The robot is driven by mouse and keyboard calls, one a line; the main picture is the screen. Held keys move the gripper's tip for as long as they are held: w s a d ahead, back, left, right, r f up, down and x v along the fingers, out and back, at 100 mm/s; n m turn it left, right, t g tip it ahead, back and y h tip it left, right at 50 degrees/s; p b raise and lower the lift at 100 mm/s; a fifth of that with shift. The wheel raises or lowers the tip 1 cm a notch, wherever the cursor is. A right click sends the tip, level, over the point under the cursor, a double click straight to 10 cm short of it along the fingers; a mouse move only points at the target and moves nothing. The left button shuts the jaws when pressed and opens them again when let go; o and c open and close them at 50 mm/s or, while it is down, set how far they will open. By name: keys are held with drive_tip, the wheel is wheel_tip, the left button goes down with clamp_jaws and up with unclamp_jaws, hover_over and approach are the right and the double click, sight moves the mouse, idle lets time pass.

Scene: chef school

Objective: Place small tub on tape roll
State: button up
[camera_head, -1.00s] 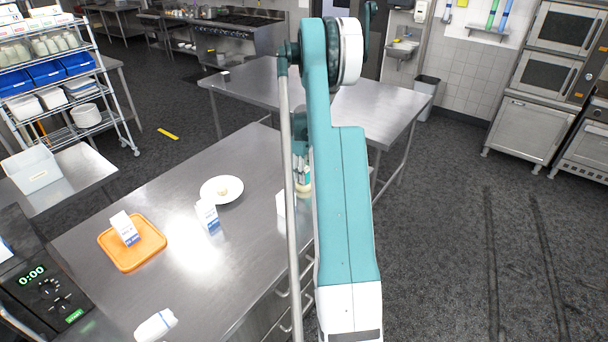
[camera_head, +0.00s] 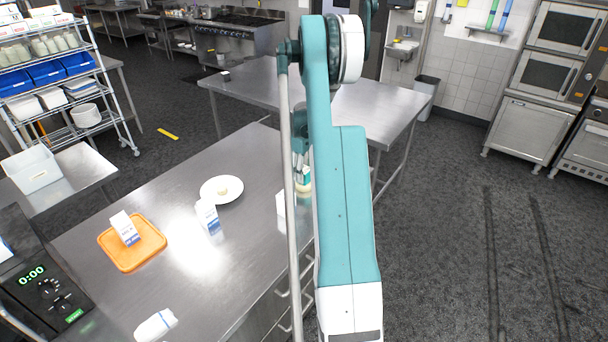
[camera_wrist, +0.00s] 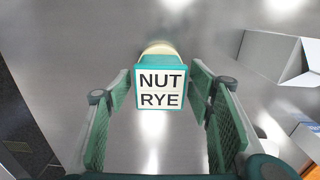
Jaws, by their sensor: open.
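The small tub is a teal-edged block with a white "NUT RYE" label (camera_wrist: 160,90) in the wrist view. A cream, rounded thing, seemingly the tape roll (camera_wrist: 158,47), shows partly past its upper edge; the tub hides the rest. In the head view the teal and white tub (camera_head: 304,173) appears directly above the cream roll (camera_head: 304,187), partly behind my arm. It looks to rest on the roll, but I cannot see the contact clearly. My gripper (camera_wrist: 160,86) is open, one finger on each side of the tub, with gaps showing.
A white box (camera_wrist: 272,55) stands to the right in the wrist view. On the steel table (camera_head: 165,200) are a white plate (camera_head: 212,198) with a small cream item, a blue-white carton (camera_head: 207,216) and an orange tray (camera_head: 146,257) with another carton. A microwave (camera_head: 35,285) is at left.

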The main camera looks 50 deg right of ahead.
sight(304, 169)
wheel_tip(304, 169, up, 11)
drive_tip(key=shift+f, duration=0.1)
idle(0.4)
idle(0.6)
drive_tip(key=a+r+t, duration=0.1)
drive_tip(key=a+r, duration=0.6)
drive_tip(key=a, duration=0.6)
drive_tip(key=w+a+r+t+h, duration=0.1)
drive_tip(key=a+r, duration=0.5)
drive_tip(key=a, duration=0.7)
drive_tip(key=a+r+t, duration=0.1)
drive_tip(key=a+r, duration=0.6)
drive_tip(key=a, duration=0.5)
drive_tip(key=s+a+r+t, duration=0.1)
drive_tip(key=s+a, duration=0.3)
drive_tip(key=a, duration=0.4)
drive_tip(key=s+a+r+t, duration=0.1)
drive_tip(key=s+a, duration=0.3)
drive_tip(key=a, duration=0.5)
drive_tip(key=s+a+f+t+y, duration=0.1)
drive_tip(key=s+a+f, duration=0.3)
drive_tip(key=s+a, duration=0.8)
drive_tip(key=shift+a+t, duration=0.6)
drive_tip(key=shift+a, duration=0.15)
